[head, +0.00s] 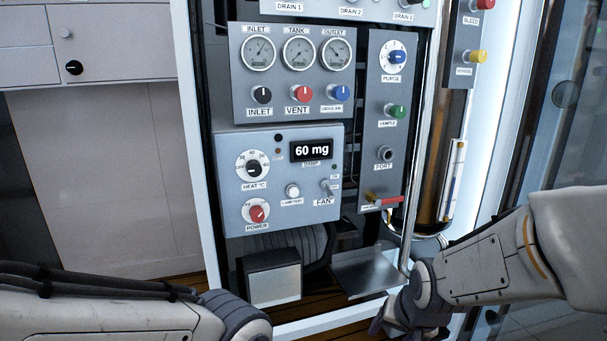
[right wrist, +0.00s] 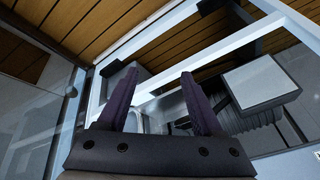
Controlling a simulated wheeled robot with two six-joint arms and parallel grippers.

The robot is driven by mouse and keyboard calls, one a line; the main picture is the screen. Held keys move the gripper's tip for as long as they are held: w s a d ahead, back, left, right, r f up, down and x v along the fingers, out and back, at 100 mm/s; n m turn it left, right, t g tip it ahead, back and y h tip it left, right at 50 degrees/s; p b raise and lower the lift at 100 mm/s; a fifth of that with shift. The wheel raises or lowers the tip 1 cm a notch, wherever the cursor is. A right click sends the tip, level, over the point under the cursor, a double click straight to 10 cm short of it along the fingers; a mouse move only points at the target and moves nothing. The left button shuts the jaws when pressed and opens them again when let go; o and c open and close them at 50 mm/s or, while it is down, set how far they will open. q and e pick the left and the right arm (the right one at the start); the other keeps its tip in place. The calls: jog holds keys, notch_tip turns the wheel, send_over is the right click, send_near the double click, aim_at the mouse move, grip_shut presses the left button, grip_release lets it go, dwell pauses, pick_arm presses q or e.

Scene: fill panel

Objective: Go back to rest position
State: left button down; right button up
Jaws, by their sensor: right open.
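My right arm comes in from the right in the head view, and my right gripper (head: 388,322) is low at the bottom edge, just below the metal tray. In the right wrist view my right gripper (right wrist: 158,88) shows two dark purple fingers spread apart with nothing between them. My left arm (head: 120,310) lies along the bottom left of the head view. Its gripper is out of the picture. The fill panel (head: 230,180) stands in front of me, with gauges, knobs and a display reading 60 mg.
A metal tray (head: 372,270) sticks out below the panel, close to my right wrist. A grey box (head: 273,283) stands left of it. A vertical pipe (head: 421,150) runs down beside the right forearm. White frame posts (head: 193,130) border the panel. Cabinets (head: 105,45) are at left.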

jog(key=s+d+f+n+g, duration=0.2)
jog(key=s+f+n, duration=0.2)
jog(key=s, duration=0.1)
jog(key=s+a+r+n+g+p, duration=0.3)
jog(key=s+a+r+n+p, duration=0.55)
jog(key=s+a+r, duration=0.55)
notch_tip(320, 180, up, 38)
jog(key=m+p, duration=0.1)
jog(key=p, duration=3.6)
jog(key=shift+d+f+p, duration=0.15)
jog(key=shift+d+p, duration=0.05)
jog(key=shift+p, duration=0.1)
